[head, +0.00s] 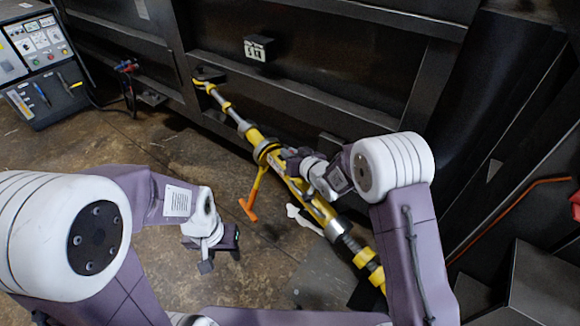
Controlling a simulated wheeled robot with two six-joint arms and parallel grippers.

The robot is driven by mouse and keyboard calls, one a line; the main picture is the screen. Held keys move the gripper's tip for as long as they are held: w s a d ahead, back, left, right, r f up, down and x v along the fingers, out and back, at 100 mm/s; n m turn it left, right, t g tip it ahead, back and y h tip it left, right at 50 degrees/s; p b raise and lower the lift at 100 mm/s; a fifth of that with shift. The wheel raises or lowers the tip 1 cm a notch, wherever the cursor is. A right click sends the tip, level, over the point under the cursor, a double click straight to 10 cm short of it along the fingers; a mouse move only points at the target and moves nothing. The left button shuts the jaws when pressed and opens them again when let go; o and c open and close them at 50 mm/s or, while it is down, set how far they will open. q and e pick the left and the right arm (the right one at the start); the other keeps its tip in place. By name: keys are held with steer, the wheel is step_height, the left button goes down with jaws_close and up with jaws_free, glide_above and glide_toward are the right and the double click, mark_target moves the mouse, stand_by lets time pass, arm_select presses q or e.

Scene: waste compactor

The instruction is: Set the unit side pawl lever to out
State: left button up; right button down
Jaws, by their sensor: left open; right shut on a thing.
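A long yellow and grey turnbuckle (265,148) runs diagonally from the dark wall down to the lower right in the head view. An orange-ended handle (250,206) hangs from its middle. My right gripper (291,158) is at the turnbuckle's middle, just right of that handle, and is shut on a part there. The gripped part is hidden, and I cannot make out the pawl lever or its position. My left gripper (221,259) is open and empty above the floor, left of and below the orange handle, apart from the turnbuckle.
A control cabinet (38,60) with gauges stands at the upper left. A dark ribbed steel wall (330,62) fills the back. A pale flat piece (304,219) shows beside the turnbuckle. Dark steel structures and an orange line (500,222) are at the right. Floor (120,150) is clear at left.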

arm_select(q)
steer(key=shift+s+f, duration=0.25)
steer(key=shift+s, duration=0.15)
arm_select(e)
steer(key=shift+s+d+f, duration=0.1)
steer(key=shift+f, duration=0.15)
arm_select(q)
steer(key=shift+d, duration=0.1)
arm_select(e)
steer(key=c, duration=1.4)
jaws_free()
steer(key=shift+r, duration=0.1)
steer(key=shift+s+d+r, duration=0.1)
steer(key=shift+s+r, duration=0.05)
steer(key=shift+s, duration=0.05)
arm_select(q)
step_height(320, 180, up, 2)
steer(key=shift+r+p, duration=0.1)
steer(key=shift+p, duration=0.9)
arm_select(e)
steer(key=v, duration=0.8)
steer(key=shift+s, duration=0.25)
steer(key=shift+d, duration=0.2)
